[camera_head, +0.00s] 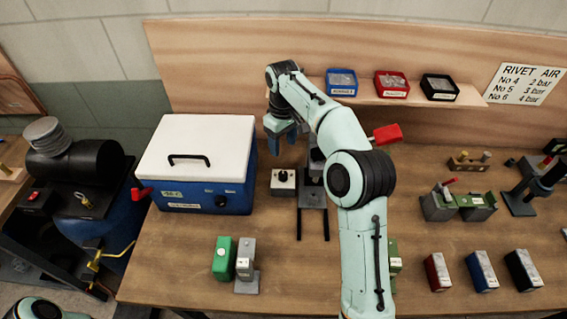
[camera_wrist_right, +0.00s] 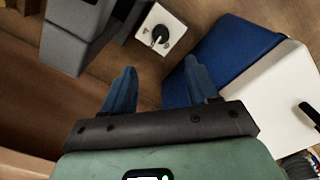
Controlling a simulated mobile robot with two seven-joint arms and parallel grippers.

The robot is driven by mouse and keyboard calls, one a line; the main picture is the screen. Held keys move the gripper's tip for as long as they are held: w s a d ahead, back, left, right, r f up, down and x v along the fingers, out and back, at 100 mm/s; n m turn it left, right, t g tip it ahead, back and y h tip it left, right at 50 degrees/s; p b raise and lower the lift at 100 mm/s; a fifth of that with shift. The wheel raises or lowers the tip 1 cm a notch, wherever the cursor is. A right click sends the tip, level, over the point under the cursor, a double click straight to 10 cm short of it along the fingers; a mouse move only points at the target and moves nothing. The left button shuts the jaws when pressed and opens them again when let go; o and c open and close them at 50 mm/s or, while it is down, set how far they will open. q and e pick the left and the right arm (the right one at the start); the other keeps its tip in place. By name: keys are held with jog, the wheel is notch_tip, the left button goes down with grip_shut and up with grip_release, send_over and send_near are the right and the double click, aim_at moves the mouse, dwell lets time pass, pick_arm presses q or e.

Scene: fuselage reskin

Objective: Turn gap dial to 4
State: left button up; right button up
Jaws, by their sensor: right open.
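The gap dial is a black pointer knob on a small white-topped box (camera_head: 283,181) that stands on the bench, right of the blue cooler-like box. In the right wrist view the dial (camera_wrist_right: 160,36) sits beyond the fingertips, roughly centred between them. My right gripper (camera_head: 282,143) has blue fingers, is open and empty, and is held above and behind the dial box, apart from it. It also shows in the right wrist view (camera_wrist_right: 160,70). The dial's scale marks are too small to read. My left gripper is not in view.
A blue box with a white lid (camera_head: 198,150) stands left of the dial. A grey machine (camera_head: 313,190) with a red handle (camera_head: 387,134) stands close on its right, partly behind my arm. A shelf (camera_head: 400,95) with blue, red and black bins is behind.

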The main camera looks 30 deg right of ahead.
aim_at(283, 174)
jog(key=f, duration=0.8)
jog(key=f+b, duration=0.1)
jog(key=f, duration=0.3)
jog(key=shift+s+a, duration=0.1)
jog(key=shift+s, duration=0.2)
jog(key=shift+w+f, duration=0.15)
jog(key=shift+f, duration=0.35)
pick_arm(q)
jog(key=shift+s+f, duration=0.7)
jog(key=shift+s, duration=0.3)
pick_arm(e)
jog(key=c, duration=1)
